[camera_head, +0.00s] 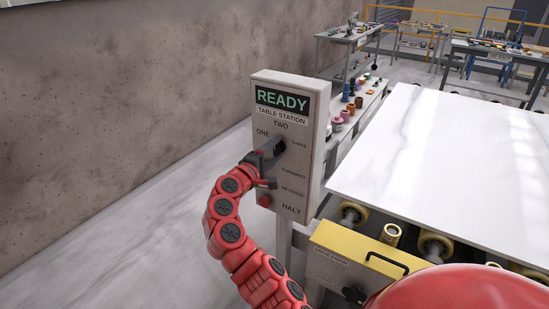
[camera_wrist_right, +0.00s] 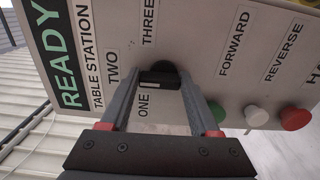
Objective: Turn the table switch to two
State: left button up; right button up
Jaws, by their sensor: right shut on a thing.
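The table station panel (camera_head: 318,130) is a pale grey upright box with a green READY display (camera_head: 282,100). ONE, TWO and THREE are printed around its black rotary switch (camera_head: 279,146). My right gripper (camera_head: 268,158) is at the panel, shut on the switch. In the right wrist view, the switch (camera_wrist_right: 160,76) is between the two grey fingers of my gripper (camera_wrist_right: 160,92). That view is turned sideways, with TWO left of the switch, THREE above and ONE below. I cannot tell which label the switch points to. My left gripper is not in view.
Below the switch are a green button (camera_wrist_right: 215,111), a white button (camera_wrist_right: 256,115) and a red HALT button (camera_wrist_right: 294,119). A white stone slab (camera_head: 450,150) lies on rollers to the right. A yellow box (camera_head: 350,262) stands in front of it. A concrete wall (camera_head: 120,90) is on the left.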

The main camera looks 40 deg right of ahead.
dwell(0.5)
jog(key=o, duration=1.4)
jog(key=shift+c, duration=0.2)
jog(key=shift+a, duration=0.1)
jog(key=b+v, duration=0.3)
jog(key=v, duration=1.4)
jog(key=shift+a, duration=0.15)
jog(key=shift+w, duration=0.1)
